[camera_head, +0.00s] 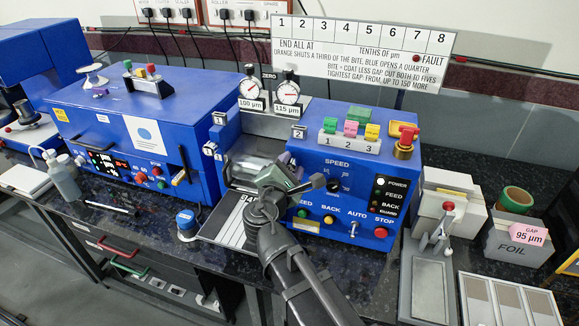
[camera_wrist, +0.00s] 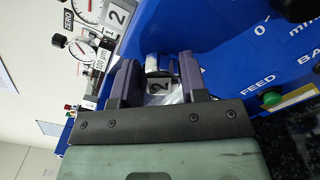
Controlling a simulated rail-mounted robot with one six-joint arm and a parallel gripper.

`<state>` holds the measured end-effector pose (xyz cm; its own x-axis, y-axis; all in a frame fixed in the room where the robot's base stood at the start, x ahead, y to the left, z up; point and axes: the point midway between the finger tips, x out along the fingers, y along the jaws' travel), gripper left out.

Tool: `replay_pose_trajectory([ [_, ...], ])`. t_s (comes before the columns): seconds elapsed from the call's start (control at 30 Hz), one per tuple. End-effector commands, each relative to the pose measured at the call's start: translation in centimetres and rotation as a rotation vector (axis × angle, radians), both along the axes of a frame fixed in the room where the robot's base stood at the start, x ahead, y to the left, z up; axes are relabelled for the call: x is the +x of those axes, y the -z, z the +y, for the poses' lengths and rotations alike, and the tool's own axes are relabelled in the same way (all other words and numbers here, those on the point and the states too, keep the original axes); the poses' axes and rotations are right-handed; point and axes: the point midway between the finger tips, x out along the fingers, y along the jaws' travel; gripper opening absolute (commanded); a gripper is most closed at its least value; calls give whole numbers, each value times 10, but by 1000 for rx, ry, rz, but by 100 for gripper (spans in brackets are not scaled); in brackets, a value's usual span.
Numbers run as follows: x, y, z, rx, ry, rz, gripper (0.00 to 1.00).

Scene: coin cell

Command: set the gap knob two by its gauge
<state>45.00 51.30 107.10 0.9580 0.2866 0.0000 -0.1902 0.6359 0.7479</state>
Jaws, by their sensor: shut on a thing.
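Gap knob two (camera_wrist: 158,64) is a silver cylinder behind a "2" label in the wrist view. My gripper (camera_wrist: 157,76) has its two purple fingers on either side of it, shut on it. In the head view my gripper (camera_head: 287,172) is at the roller machine's left end and hides the knob. Two dial gauges stand above the rollers: the left gauge (camera_head: 250,88) has a 100 µm plate, the right gauge (camera_head: 289,92) a 115 µm plate. Their needles are too small to read exactly. A pink tag (camera_head: 528,235) says GAP 95 µm.
The blue control box (camera_head: 345,215) with buttons and a toggle stands right beside my gripper. A large blue machine (camera_head: 140,130) is on the left. A sign (camera_head: 360,45) with rules about orange and blue stands behind. A foil box (camera_head: 510,245) and a hand press (camera_head: 440,235) are at right.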

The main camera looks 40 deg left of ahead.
Motion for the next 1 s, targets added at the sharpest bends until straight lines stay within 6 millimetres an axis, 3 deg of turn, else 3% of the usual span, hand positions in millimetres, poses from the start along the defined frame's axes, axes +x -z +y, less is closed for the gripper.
replay_pose_trajectory([
  [0.6,0,0,0,435,1,131,16],
  [1.0,0,0,0,548,1,165,16],
])
